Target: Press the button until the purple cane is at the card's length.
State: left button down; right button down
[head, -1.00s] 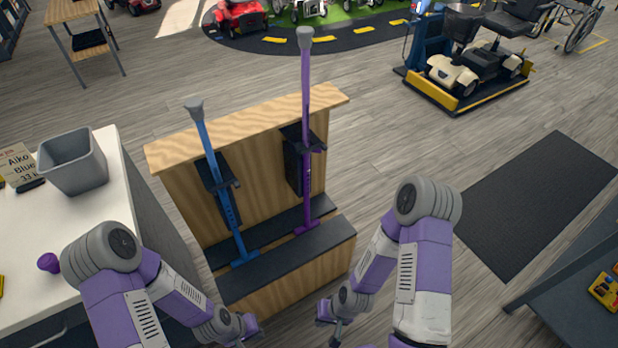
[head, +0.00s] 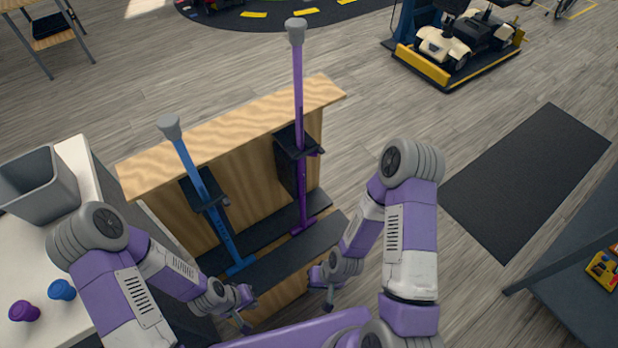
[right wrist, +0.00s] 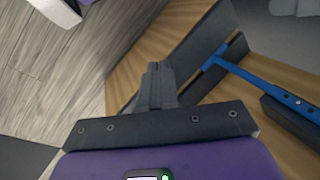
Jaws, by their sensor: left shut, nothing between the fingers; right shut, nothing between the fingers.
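The purple cane (head: 299,95) stands upright in a black holder on the right of the wooden stand, its grey top well above the wood. The blue cane (head: 205,196) stands left of it in its own holder, its top lower; it also shows in the right wrist view (right wrist: 258,79). The card is not visible now, and I cannot make out a button. My left gripper (head: 245,318) is shut and empty in front of the stand's left part. My right gripper (head: 329,301) is shut and empty at the stand's front right; its closed fingers show in the right wrist view (right wrist: 157,80).
The wooden stand (head: 240,125) has a black step along its front. A white counter (head: 85,160) at left holds a grey bin (head: 40,185), a blue knob-like piece (head: 62,290) and a purple one (head: 24,311). A dark mat (head: 530,180) lies right. A dark table stands lower right.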

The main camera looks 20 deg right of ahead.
jog(key=s+a+r+m+g+y+b, duration=0.1)
jog(key=s+a+r+m+g+y, duration=0.35)
jog(key=s+m, duration=0.3)
jog(key=w+a+r+m+t+y+b, duration=0.2)
jog(key=w+r+m+t+y, duration=0.45)
jog(key=w+m, duration=0.25)
jog(key=w+d+r+m+t+h+b, duration=0.1)
jog(key=w+d+m+t+h, duration=0.8)
jog(key=w+d+m+t, duration=0.4)
jog(key=w+d+t, duration=0.1)
jog(key=d, duration=0.3)
jog(key=shift+t+h, duration=0.3)
jog(key=shift+w+r, duration=0.1)
